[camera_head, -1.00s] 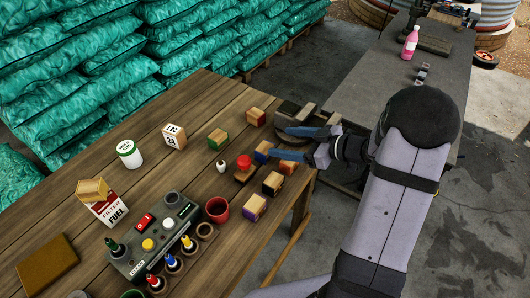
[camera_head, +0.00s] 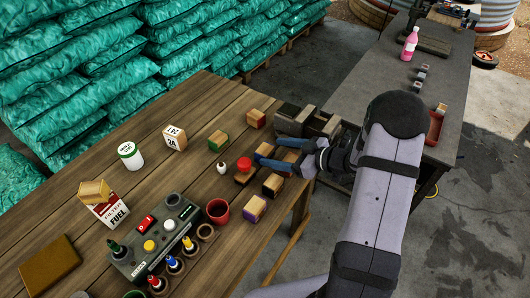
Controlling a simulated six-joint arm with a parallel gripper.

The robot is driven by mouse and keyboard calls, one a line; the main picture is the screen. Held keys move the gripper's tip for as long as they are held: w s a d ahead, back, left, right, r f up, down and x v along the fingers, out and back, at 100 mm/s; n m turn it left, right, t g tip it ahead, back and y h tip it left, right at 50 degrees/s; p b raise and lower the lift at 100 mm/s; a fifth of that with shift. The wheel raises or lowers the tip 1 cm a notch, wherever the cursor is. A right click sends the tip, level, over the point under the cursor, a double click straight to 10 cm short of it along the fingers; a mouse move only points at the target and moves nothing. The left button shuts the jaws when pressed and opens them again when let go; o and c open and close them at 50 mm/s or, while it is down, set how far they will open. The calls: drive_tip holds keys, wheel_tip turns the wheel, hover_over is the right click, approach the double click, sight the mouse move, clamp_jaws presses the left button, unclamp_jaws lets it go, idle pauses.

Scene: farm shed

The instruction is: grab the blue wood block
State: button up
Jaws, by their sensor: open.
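The blue wood block (camera_head: 262,149), with a blue face and bare wood, stands near the right edge of the wooden table, partly hidden by my gripper. My gripper (camera_head: 269,149) is open, with its two long blue fingers pointing left. Its fingertips are at the block in the picture, one on the upper side and one on the lower side. I cannot tell whether they touch it, or their exact height.
The wooden table (camera_head: 100,237) also holds a green block (camera_head: 217,141), a red block (camera_head: 255,119), a purple block (camera_head: 255,208) and a dark-faced block (camera_head: 272,185). A red cup (camera_head: 217,210) and a control box (camera_head: 152,246) stand lower left. A grey bench (camera_head: 385,75) is beyond.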

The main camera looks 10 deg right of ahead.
sight(268, 150)
drive_tip(key=shift+p+x, duration=0.7)
drive_tip(key=shift+x, duration=1.5)
drive_tip(key=shift+s, duration=0.1)
drive_tip(key=shift+c, duration=0.6)
drive_tip(key=c, duration=1)
drive_tip(key=shift+r, duration=0.2)
drive_tip(key=shift+r+b, duration=0.75)
drive_tip(key=shift+r, duration=4.1)
